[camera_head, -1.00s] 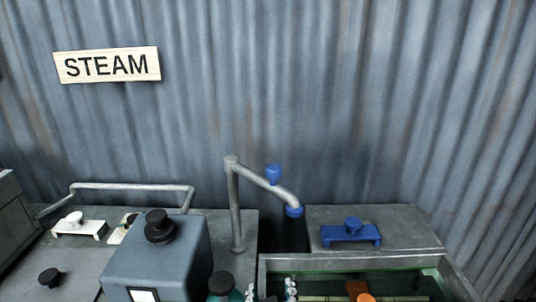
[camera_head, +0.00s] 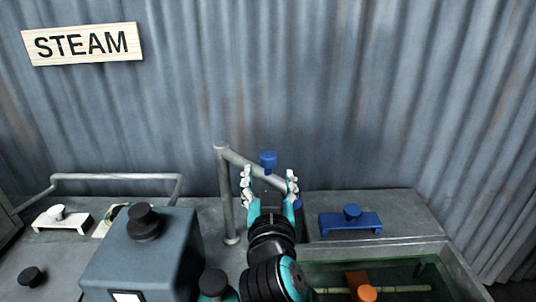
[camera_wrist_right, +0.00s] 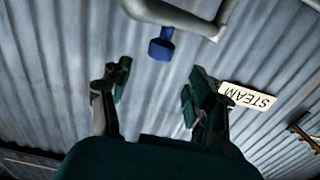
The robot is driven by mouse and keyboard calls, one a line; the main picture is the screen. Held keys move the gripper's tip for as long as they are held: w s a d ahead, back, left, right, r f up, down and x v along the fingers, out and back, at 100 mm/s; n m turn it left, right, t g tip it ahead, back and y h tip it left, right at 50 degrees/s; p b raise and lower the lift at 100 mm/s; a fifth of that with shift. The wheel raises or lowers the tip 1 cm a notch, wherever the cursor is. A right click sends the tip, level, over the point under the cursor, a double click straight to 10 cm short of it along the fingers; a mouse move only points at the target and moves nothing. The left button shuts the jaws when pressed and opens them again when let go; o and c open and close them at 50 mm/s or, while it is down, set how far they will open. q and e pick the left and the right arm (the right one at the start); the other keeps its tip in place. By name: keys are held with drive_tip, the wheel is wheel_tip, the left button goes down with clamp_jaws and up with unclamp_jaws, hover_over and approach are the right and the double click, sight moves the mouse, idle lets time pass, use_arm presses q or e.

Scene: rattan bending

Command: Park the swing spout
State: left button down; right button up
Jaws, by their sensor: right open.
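The swing spout (camera_head: 225,190) is a grey pipe with an upright post and an arm that slopes down to the right. A blue knob (camera_head: 268,160) sits on the spout arm. My right gripper (camera_head: 270,178) is open in front of the knob and hides part of the spout arm. A little of the spout's blue tip shows behind the right finger. In the right wrist view the knob (camera_wrist_right: 162,46) hangs just ahead of the open fingers (camera_wrist_right: 152,82), centred between them and not touching. My left gripper is not in view.
A blue bracket with a knob (camera_head: 350,222) stands on the grey top at right. A water trough (camera_head: 420,262) with a bamboo-like rod is in front. A blue-grey box (camera_head: 145,255) with a black knob and a white bracket (camera_head: 60,218) are at left. A corrugated wall stands behind.

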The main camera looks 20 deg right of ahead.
sight(268, 159)
drive_tip(key=x, duration=0.2)
drive_tip(key=p+x, duration=0.1)
drive_tip(key=shift+w+d+r, duration=0.25)
drive_tip(key=shift+w+d, duration=0.05)
drive_tip(key=p+x, duration=0.1)
drive_tip(key=x, duration=0.3)
drive_tip(key=shift+w+a+f, duration=0.15)
drive_tip(key=shift+f, duration=0.05)
drive_tip(key=shift+w, duration=0.45)
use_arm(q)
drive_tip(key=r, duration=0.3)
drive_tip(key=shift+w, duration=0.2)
use_arm(e)
drive_tip(key=shift+f, duration=0.1)
clamp_jaws()
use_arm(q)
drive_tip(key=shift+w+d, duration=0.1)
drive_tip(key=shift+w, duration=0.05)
use_arm(e)
drive_tip(key=shift+w, duration=0.1)
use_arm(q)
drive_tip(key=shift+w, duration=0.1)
use_arm(e)
drive_tip(key=shift+f, duration=0.1)
